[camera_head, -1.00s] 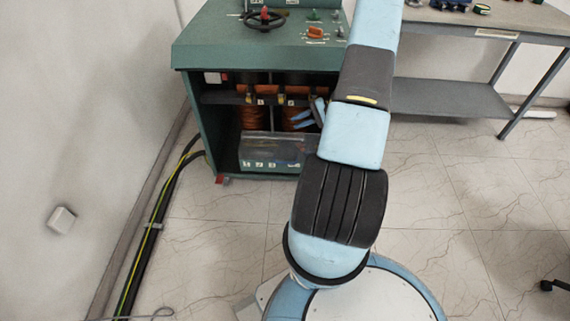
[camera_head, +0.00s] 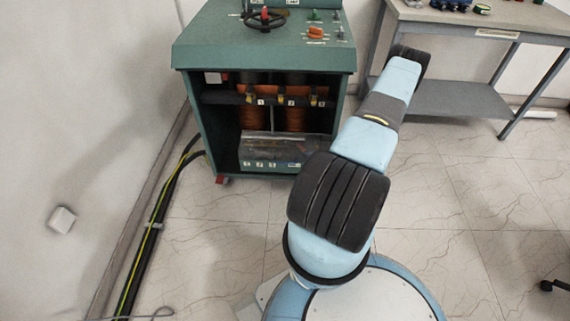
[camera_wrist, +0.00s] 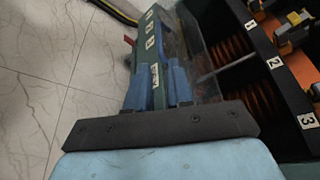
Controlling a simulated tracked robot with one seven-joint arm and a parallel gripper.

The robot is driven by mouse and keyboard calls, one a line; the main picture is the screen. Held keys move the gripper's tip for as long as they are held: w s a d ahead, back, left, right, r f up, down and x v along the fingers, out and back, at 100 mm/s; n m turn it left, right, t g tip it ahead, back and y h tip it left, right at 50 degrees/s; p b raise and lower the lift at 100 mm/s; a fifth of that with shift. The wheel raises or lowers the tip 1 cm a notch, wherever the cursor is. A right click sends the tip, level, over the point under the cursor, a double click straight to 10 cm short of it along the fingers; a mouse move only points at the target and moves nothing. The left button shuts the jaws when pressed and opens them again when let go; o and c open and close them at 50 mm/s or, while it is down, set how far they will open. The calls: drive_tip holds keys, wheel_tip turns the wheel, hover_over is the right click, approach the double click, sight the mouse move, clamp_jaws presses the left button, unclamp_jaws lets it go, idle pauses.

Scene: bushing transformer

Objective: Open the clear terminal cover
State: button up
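The clear terminal cover (camera_head: 285,148) is a see-through panel across the lower front of the green transformer cabinet, below the numbered terminals (camera_head: 283,101). White labels show along its lower strip. In the wrist view the cover (camera_wrist: 200,60) runs away from me, with the green labelled strip on its left and the open interior on its right. My gripper (camera_wrist: 157,72) is at the near end of the cover, its two blue fingers apart, and part of the green strip shows between them. I cannot tell whether they touch it. My arm hides the gripper in the head view.
The cabinet top (camera_head: 265,50) carries a handwheel and small knobs. A grey workbench (camera_head: 465,35) with a lower shelf stands at the right, close to my arm. Cables (camera_head: 160,215) run along the left wall. The tiled floor before the cabinet is clear.

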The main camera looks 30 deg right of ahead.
sight(286, 150)
drive_tip(key=x, duration=1.3)
drive_tip(key=shift+r, duration=0.1)
drive_tip(key=shift+c, duration=0.4)
clamp_jaws()
drive_tip(key=shift+s+a, duration=0.1)
drive_tip(key=shift+a, duration=0.05)
